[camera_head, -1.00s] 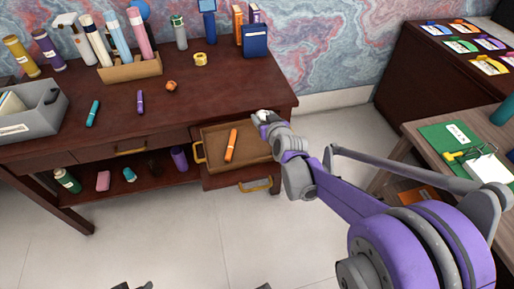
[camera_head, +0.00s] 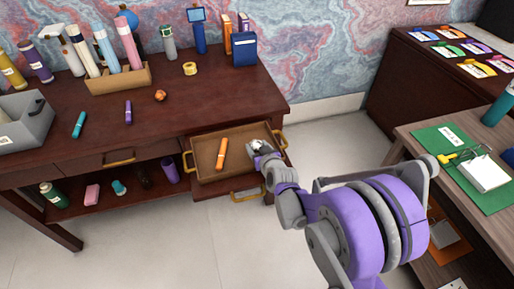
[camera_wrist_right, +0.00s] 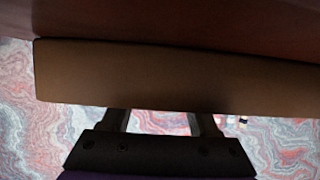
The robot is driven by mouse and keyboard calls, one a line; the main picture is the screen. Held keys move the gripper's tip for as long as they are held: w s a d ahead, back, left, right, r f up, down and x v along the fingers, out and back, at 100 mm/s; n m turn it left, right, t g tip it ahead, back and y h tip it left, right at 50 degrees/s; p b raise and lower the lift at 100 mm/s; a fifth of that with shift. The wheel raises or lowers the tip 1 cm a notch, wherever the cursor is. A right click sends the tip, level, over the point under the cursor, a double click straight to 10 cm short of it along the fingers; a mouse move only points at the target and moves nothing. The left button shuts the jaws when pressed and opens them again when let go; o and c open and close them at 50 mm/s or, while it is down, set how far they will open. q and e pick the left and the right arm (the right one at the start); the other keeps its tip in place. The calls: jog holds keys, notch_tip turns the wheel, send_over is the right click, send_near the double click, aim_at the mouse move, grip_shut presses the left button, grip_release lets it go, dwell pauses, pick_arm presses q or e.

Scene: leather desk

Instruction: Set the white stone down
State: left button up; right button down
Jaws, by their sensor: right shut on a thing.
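My right gripper (camera_head: 257,146) is over the right end of the open drawer (camera_head: 206,168). It is shut on the white stone (camera_head: 257,142), which shows as a small pale patch at the fingertips. I cannot tell whether the stone touches the drawer floor. In the right wrist view, the gripper's dark base and two fingers (camera_wrist_right: 161,121) show at the bottom. A brown panel hides the fingertips, and the stone does not show there. My left gripper is not in view.
An orange marker (camera_head: 221,154) lies in the drawer, left of my gripper. The desk top (camera_head: 180,100) above holds several bottles, a grey bin (camera_head: 28,122) and a yellow tape roll (camera_head: 190,68). A side table (camera_head: 415,145) stands at the right.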

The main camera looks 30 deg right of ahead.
jog(key=shift+r, duration=0.1)
jog(key=shift+c, duration=0.7)
grip_release()
jog(key=shift+r, duration=0.1)
jog(key=p+v, duration=0.2)
jog(key=v, duration=0.9)
jog(key=shift+s, duration=0.25)
jog(key=s+a+f+n+g+y, duration=0.1)
jog(key=s+a+g, duration=0.3)
jog(key=s, duration=0.5)
jog(key=s+a+f+n+g+y, duration=0.1)
jog(key=s+a+g, duration=0.3)
jog(key=s+a, duration=0.4)
jog(key=shift+s+a+f+y, duration=0.15)
jog(key=shift+s+f+y, duration=0.2)
jog(key=shift+s, duration=0.75)
